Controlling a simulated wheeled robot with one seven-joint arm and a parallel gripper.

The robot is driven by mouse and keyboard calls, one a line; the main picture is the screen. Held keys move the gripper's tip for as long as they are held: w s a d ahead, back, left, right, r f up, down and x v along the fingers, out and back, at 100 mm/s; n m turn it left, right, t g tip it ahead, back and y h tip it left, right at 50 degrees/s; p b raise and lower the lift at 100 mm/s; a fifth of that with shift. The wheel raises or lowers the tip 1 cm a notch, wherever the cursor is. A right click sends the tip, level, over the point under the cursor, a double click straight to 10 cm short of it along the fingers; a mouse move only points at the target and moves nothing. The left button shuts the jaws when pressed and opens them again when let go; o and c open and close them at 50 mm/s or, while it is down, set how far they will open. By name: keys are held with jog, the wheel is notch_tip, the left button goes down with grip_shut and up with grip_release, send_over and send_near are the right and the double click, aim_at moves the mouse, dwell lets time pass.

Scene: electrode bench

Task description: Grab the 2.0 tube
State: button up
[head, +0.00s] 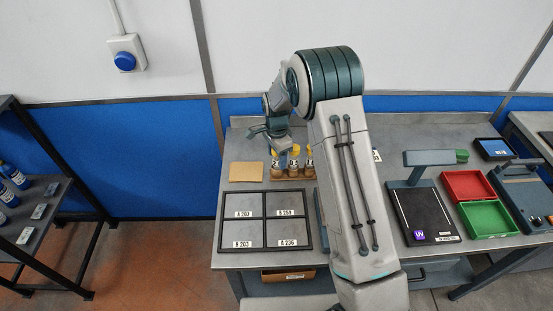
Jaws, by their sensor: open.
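Several small tubes with yellow tops and white labels stand in a row in a brown holder (287,173) at the back left of the bench. One tube (293,165) in the row shows its label, but the print is too small to read, so I cannot tell which is the 2.0 tube. My gripper (268,137) is open and empty. In the picture it is just above and left of the row. It covers part of the tube tops. My arm hides what lies to the right of the row.
A tan pad (246,172) lies left of the holder. A black four-part frame (264,249) with labels lies in front. Right of my arm are a UV stand (424,212), a red tray (468,172) and a green tray (488,233). A shelf rack (62,180) stands far left.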

jog(key=shift+f, duration=0.6)
jog(key=c, duration=1.2)
jog(key=shift+r, duration=0.1)
